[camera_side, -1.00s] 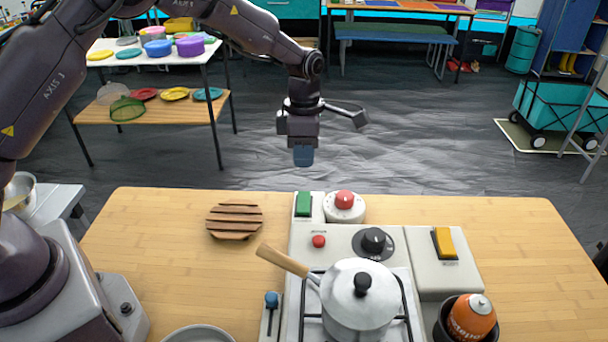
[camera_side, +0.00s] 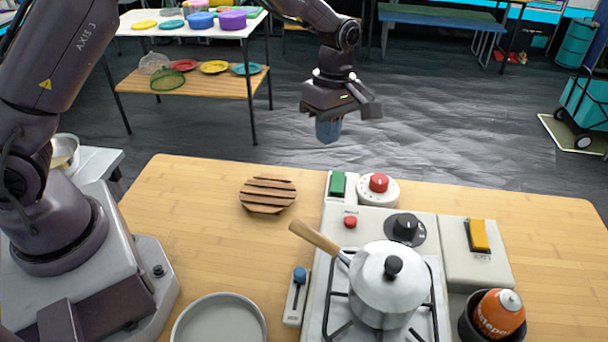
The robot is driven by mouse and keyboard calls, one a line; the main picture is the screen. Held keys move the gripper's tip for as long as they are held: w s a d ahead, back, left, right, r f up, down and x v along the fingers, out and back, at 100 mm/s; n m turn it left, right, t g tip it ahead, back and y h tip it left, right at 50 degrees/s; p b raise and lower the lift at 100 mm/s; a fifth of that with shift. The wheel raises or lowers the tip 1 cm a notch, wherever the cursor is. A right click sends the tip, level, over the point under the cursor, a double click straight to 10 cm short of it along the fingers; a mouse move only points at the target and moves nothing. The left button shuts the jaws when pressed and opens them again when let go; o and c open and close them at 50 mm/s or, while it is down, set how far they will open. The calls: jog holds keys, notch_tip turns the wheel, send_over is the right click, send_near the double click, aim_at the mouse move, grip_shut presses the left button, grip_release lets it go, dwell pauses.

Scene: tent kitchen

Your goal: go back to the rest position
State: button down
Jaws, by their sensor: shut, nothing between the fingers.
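My gripper (camera_side: 329,131) hangs in the air beyond the far edge of the wooden table (camera_side: 190,210), pointing down. Its bluish fingertips are together, with nothing between them. It is well apart from the stove unit and touches nothing.
On the table, the stove unit (camera_side: 455,222) bears a lidded pot (camera_side: 378,292), its wooden handle toward the left. A slatted trivet (camera_side: 268,194), a grey pan (camera_side: 217,325) and an orange canister (camera_side: 500,312) in a dark cup stand near it. Shelves with coloured dishes (camera_side: 215,68) are behind.

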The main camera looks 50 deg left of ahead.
jog(key=s+a+r+m+t, duration=0.1)
jog(key=s+r+m+t, duration=0.2)
jog(key=s+r+m, duration=0.6)
jog(key=s+a+r+m+t, duration=0.2)
jog(key=s+r+m+t, duration=0.2)
jog(key=s+r+m, duration=0.5)
jog(key=s+m, duration=0.1)
jog(key=s, duration=0.5)
jog(key=shift+s+a+y, duration=0.25)
jog(key=shift+a+y, duration=0.05)
jog(key=c, duration=1.8)
grip_release()
jog(key=shift+c, duration=0.2)
